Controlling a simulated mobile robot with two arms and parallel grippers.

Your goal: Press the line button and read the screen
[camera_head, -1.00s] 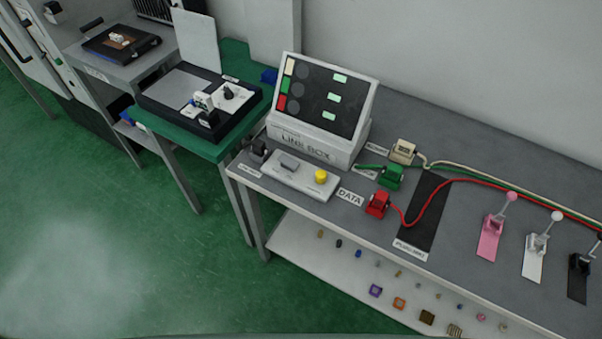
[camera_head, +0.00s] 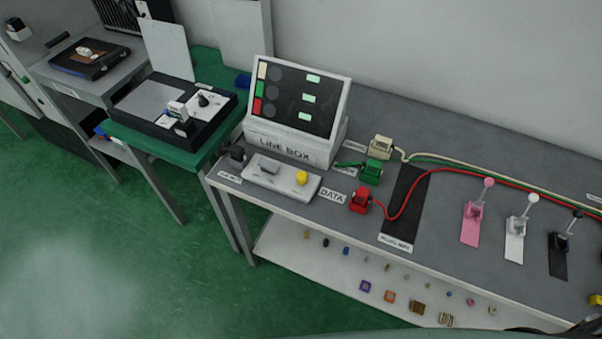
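In the head view the white line box (camera_head: 290,145) stands at the left end of the grey table. Its tilted dark screen (camera_head: 297,96) shows a white, a green and a red square at the left, dark round spots beside them, and pale green labels at the right. The text on those labels is too small to read. In front of the box lies a light panel (camera_head: 272,186) with a grey block (camera_head: 270,167) and a yellow button (camera_head: 301,178). Neither of my grippers shows clearly.
White, green (camera_head: 371,172) and red (camera_head: 360,200) plugs with cables sit right of the box, by a dark strip (camera_head: 405,205). Pink (camera_head: 472,222), white and black lever fixtures stand farther right. Small parts lie on the lower shelf (camera_head: 330,275). Green floor is open at left.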

